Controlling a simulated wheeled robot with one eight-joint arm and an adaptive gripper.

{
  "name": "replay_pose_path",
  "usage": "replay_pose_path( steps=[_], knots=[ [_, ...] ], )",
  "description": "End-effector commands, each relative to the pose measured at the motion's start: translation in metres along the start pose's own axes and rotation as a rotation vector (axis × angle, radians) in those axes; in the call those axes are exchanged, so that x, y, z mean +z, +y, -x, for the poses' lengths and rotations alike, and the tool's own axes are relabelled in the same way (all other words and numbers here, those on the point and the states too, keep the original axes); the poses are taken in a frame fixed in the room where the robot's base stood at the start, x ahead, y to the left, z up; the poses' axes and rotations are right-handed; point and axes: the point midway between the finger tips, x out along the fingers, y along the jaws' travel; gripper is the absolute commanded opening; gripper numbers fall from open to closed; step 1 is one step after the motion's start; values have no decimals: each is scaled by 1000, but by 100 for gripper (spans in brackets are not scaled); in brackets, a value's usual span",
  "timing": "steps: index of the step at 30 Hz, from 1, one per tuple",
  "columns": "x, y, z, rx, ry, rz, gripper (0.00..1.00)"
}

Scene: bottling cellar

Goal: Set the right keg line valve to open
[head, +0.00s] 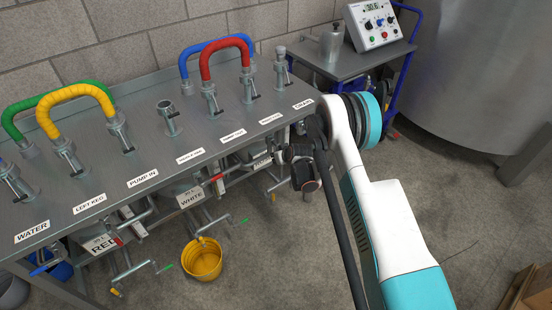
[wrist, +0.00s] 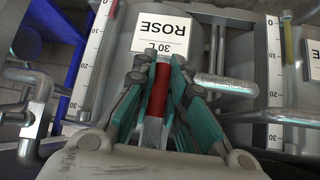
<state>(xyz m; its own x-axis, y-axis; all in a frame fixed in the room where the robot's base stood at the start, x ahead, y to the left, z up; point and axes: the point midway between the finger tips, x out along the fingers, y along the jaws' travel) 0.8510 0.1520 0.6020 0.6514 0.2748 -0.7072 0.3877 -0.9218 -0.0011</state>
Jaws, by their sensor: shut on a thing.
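In the wrist view the right keg line valve shows as a red-sleeved lever (wrist: 158,95) with bare metal at its near end. My gripper (wrist: 157,66) has its teal fingers closed on both sides of the red sleeve. The lever points along the fingers, toward the white label reading ROSE 30 (wrist: 172,32). The grey keg (wrist: 225,45) stands behind it. In the head view my gripper (head: 284,156) is at the right end of the bench, below the DRAIN label (head: 303,104). The lever is hidden there by my wrist.
The steel bench (head: 150,155) carries pipe stubs and green, yellow, blue and red hoses. Under it, the white-labelled keg (head: 192,198) has a red lever (head: 218,178). A yellow bucket (head: 202,262) stands on the floor. Metal pipes (wrist: 225,87) run close right of my fingers.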

Motion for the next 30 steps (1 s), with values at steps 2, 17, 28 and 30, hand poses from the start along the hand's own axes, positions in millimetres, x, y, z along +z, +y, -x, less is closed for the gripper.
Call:
replay_pose_path(
  steps=[2, 17, 28, 30],
  knots=[
    [0, 2, 0, 9, 2, 8, 0],
    [0, 2, 0, 14, 3, 12, 26],
    [0, 2, 0, 12, 3, 11, 34],
    [0, 2, 3, 12, 3, 11, 34]
  ],
)
